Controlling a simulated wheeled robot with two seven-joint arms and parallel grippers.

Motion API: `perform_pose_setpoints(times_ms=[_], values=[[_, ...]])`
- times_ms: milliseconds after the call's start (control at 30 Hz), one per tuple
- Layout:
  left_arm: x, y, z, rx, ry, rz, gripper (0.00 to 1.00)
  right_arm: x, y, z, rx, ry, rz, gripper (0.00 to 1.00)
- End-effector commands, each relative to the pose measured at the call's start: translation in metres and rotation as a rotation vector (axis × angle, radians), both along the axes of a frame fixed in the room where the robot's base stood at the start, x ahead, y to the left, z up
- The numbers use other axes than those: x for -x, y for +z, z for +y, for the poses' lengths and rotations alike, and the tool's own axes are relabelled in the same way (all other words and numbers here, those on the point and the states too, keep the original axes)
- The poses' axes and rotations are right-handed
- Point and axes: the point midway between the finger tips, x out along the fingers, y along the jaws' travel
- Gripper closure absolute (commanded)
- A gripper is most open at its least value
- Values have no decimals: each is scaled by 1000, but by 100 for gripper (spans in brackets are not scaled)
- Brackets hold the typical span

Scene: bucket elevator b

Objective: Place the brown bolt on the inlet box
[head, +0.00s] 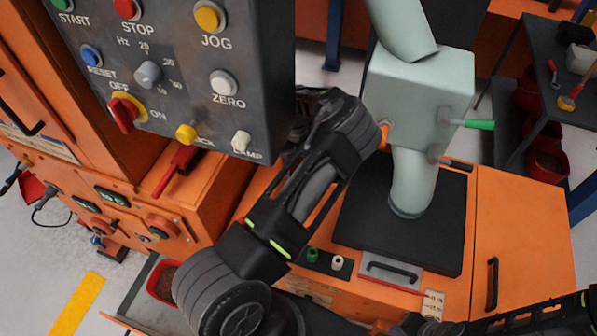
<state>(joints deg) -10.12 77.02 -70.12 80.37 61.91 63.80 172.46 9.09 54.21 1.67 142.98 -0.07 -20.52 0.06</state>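The inlet box (420,95) is a pale grey-green box on the machine's right side, with a round pipe above and below it. An orange-brown knob or bolt head (384,134) shows at its left side, partly behind my black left arm. I cannot tell for certain that it is the brown bolt. A green-handled bolt (479,124) sticks out of the box's right side. My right gripper (412,322) is low at the bottom edge, well below the box; its fingers are too cut off to read. My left gripper is hidden or out of view.
A control panel (190,70) with buttons fills the upper left. Green (313,254) and white (337,262) pieces stand on a small dark holder in front of the black plate (350,225). A dark shelf (540,100) with red bins stands at right.

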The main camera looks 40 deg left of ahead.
Motion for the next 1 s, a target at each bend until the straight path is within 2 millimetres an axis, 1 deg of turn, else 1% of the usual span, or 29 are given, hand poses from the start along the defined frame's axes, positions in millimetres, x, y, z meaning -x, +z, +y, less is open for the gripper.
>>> perform_pose_setpoints(times_ms=[33,100,200,467,567,600,833,867,1000], values=[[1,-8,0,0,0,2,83,0,0,0,0,0,0,100],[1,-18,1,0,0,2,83,0,1,0,0,0,0,100],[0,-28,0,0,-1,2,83,0,2,0,0,0,0,100],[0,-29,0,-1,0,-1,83,0,1,0,0,0,0,100],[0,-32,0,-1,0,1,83,0,-2,0,0,0,0,100],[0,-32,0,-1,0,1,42,0,-2,0,0,0,0,100],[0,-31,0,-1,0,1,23,0,-1,0,0,0,0,100],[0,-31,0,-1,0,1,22,0,-1,0,0,0,0,100],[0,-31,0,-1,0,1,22,0,-1,0,0,0,0,100]])
